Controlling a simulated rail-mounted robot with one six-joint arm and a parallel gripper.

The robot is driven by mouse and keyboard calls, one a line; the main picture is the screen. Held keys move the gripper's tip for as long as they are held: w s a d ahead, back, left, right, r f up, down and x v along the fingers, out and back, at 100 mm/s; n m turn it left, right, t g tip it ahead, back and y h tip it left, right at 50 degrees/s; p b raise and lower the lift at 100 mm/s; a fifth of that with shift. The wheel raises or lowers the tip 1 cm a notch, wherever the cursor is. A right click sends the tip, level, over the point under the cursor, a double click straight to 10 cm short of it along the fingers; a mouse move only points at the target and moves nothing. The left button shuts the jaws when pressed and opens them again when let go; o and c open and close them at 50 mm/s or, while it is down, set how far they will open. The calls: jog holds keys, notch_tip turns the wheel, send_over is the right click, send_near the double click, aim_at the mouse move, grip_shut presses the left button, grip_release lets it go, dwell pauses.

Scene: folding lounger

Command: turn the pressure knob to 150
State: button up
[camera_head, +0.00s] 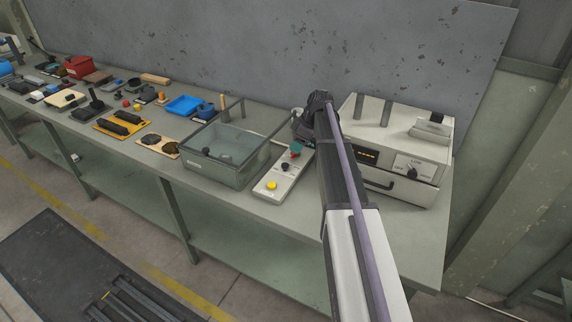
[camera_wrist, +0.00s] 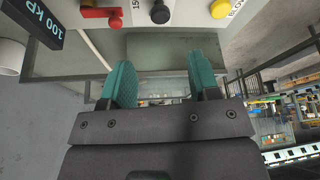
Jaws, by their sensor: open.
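The pale control panel (camera_head: 283,186) stands on the bench and crosses the top of the wrist view (camera_wrist: 187,18). Its black knob (camera_head: 285,167) is round and dark, and shows in the wrist view (camera_wrist: 160,12) beside a partly cut-off "150" mark. A dark display (camera_wrist: 33,22) reads "100 kP", its end cut off. My gripper (camera_head: 296,148) is over the far end of the panel. In the wrist view my gripper (camera_wrist: 163,62) has its two green fingers apart with nothing between them. It is apart from the knob; the knob's pointer direction cannot be told.
The panel also has a yellow button (camera_wrist: 220,9) and a red part (camera_wrist: 101,12). A glass-walled tank (camera_head: 222,165) stands left of it. A white unit (camera_head: 398,150) with its own black knob stands right. Bare bench (camera_head: 300,215) lies in front.

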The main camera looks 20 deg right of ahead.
aim_at(286, 164)
jog(key=b+x, duration=1)
jog(key=x, duration=0.1)
jog(key=shift+s+f, duration=0.15)
jog(key=shift+c, duration=0.2)
jog(key=c, duration=0.9)
jog(key=shift+o, duration=0.2)
